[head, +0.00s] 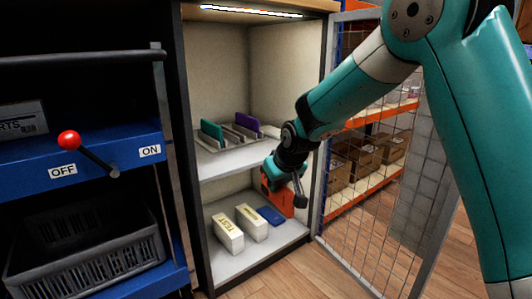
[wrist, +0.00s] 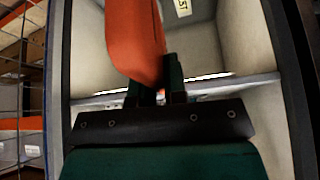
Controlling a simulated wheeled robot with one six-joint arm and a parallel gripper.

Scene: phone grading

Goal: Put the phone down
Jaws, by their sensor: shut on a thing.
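An orange-red phone (head: 278,197) is in my gripper, inside the cabinet's lower compartment near its right side. It also shows large in the wrist view (wrist: 135,40), where the dark fingers of my gripper (wrist: 158,92) close on its end. In the head view most of my gripper (head: 277,176) overlaps the phone, so the fingertips are hard to see. The phone is above or near the cabinet floor (head: 255,255); I cannot tell whether it touches. A blue flat phone-like item (head: 270,215) lies on that floor, left of the held phone.
Two pale boxes, one marked TEST (head: 227,232), stand left of the blue item. A rack with green and purple phones (head: 232,133) sits on the shelf above (head: 240,160). An open mesh door (head: 380,200) stands at the right. The front floor strip is clear.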

